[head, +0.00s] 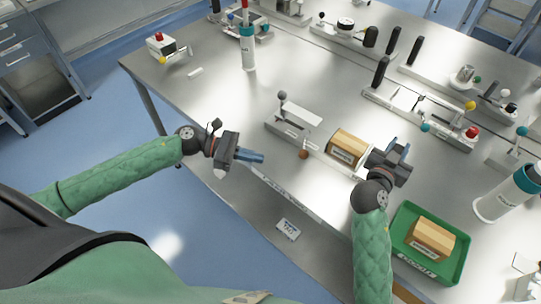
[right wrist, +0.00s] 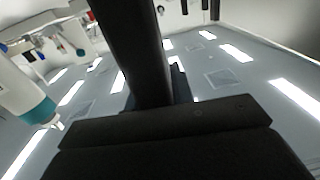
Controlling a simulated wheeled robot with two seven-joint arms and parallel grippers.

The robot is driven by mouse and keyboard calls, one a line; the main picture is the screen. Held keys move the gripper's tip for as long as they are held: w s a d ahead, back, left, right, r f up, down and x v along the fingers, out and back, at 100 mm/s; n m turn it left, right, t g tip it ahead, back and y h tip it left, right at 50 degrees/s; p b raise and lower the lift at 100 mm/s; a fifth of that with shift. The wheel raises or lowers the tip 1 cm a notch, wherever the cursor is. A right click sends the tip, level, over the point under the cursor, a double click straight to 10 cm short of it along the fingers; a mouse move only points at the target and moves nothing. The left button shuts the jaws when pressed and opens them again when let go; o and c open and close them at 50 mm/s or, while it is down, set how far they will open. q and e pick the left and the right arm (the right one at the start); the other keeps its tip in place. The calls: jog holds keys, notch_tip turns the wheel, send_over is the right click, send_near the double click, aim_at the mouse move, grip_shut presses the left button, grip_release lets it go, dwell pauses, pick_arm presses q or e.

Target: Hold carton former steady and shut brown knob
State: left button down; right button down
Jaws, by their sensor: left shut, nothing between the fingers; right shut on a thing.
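The carton former (head: 295,117) is a pale metal device on the bench, with a grey ball on a stalk at its left end. Its brown knob (head: 303,154) sits at the near side. A tan carton (head: 347,147) lies at its right part. My left gripper (head: 262,157) is shut and empty, left of the brown knob and apart from it, over the bench's front edge. My right gripper (head: 404,152) is shut at the right end of the carton former; its grip is hidden in the head view. A thick dark bar (right wrist: 135,50) rises in the right wrist view.
A green tray (head: 397,245) with a tan carton (head: 431,239) stands right of my right arm. A white bottle with a teal band (head: 497,203) is beyond it. Other devices with black handles (head: 381,70) line the back. Bare bench lies left of the former.

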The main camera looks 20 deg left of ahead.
pick_arm(q)
jog(key=shift+s+a+r, duration=0.1)
jog(key=shift+s+a, duration=0.35)
jog(key=shift+a, duration=0.3)
jog(key=shift+s+a+r, duration=0.1)
jog(key=shift+s+a, duration=0.3)
jog(key=shift+a, duration=0.3)
pick_arm(e)
jog(key=shift+f, duration=0.65)
jog(key=shift+r, duration=0.45)
jog(key=c, duration=1.1)
grip_release()
jog(key=shift+w, duration=0.15)
pick_arm(q)
jog(key=shift+w+f, duration=0.1)
jog(key=shift+w, duration=0.05)
pick_arm(e)
jog(key=shift+r, duration=0.15)
jog(key=shift+r, duration=0.1)
notch_tip(320, 180, up, 10)
jog(key=shift+f, duration=0.1)
